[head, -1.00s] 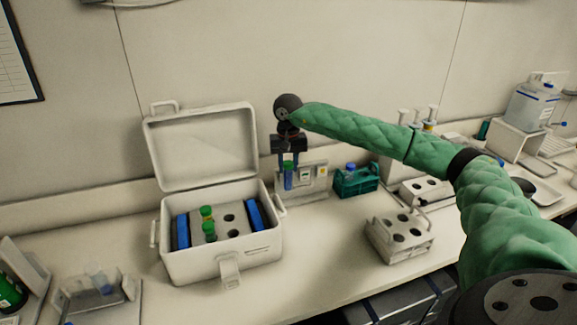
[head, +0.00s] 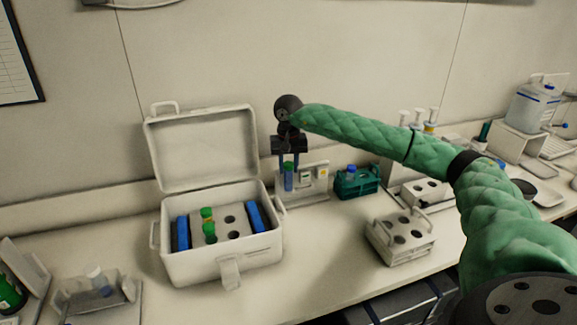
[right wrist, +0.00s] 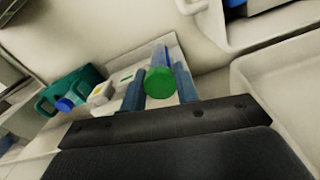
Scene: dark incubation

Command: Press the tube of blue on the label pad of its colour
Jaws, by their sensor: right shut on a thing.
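The blue tube (head: 289,181) has a green cap and hangs upright in my right gripper (head: 289,165). In the right wrist view its green cap (right wrist: 160,82) is between the two fingers of the right gripper (right wrist: 160,90), which are shut on it. The white label stand (head: 316,183) is right behind and to the right of the tube, with small coloured pads on its upright face. The tube overlaps the left part of the stand; I cannot tell whether they touch. The blue pad cannot be made out clearly. My left gripper is out of view.
An open white cooler box (head: 222,262) with green-capped tubes and blue packs stands to the left. A teal rack (head: 357,184) with a blue-capped bottle is right of the stand. A white rack with holes (head: 401,238) stands nearer the front. Bare counter lies between box and rack.

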